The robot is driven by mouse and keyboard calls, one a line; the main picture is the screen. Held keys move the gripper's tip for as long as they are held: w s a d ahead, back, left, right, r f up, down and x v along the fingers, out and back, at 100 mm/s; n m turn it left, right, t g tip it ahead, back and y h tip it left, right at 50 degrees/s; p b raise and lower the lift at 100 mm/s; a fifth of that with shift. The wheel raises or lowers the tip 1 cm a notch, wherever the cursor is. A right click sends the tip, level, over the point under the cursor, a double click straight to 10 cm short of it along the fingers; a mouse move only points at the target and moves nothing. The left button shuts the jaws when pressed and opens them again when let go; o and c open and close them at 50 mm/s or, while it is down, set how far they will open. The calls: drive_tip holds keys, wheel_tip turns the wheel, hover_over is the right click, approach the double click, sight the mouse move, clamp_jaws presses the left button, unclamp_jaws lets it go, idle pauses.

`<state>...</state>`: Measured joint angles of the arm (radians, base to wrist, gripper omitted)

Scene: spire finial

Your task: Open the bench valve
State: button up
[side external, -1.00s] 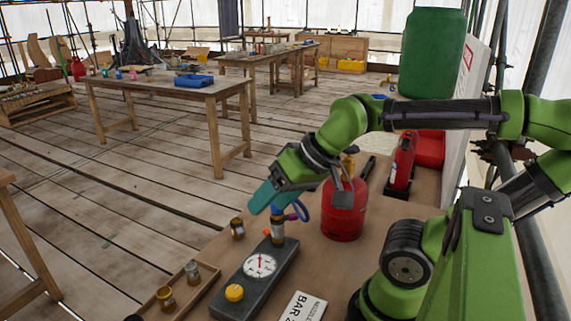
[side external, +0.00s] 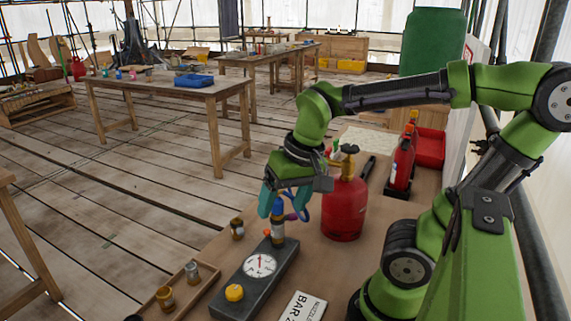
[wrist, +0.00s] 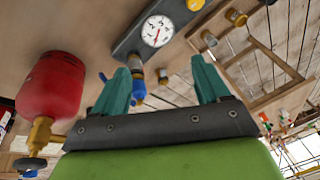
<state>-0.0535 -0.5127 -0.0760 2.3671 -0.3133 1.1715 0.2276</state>
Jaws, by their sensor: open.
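A dark bench block (side external: 250,290) carries a round white dial (side external: 260,265) with a red needle and a yellow knob (side external: 234,292). A small upright torch-like piece with a blue top (side external: 277,207) and brass body stands at the block's far end. My gripper (side external: 283,210) points down over that end with its teal fingers apart, around or just above the blue top. In the wrist view the blue top (wrist: 138,88) shows near the left finger; contact cannot be told. The yellow knob (wrist: 194,4) is at the top edge there, clear of the fingers.
A red gas bottle (side external: 343,210) with a brass valve stands close right of my gripper, with a blue hose loop beside it. Small brass-capped jars (side external: 237,229) and a wooden tray (side external: 190,290) lie left. A fire extinguisher (side external: 402,165) and red bin (side external: 430,147) stand behind.

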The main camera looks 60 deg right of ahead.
drive_tip(key=d+f+m+g+h, duration=0.2)
drive_tip(key=d+m+g+h, duration=0.15)
drive_tip(key=d+g, duration=0.2)
drive_tip(key=m+g+h, duration=1)
drive_tip(key=m+g, duration=0.1)
drive_tip(key=m, duration=0.6)
approach(350, 146)
drive_tip(key=x, duration=1)
drive_tip(key=c, duration=0.9)
drive_tip(key=shift+c, duration=0.2)
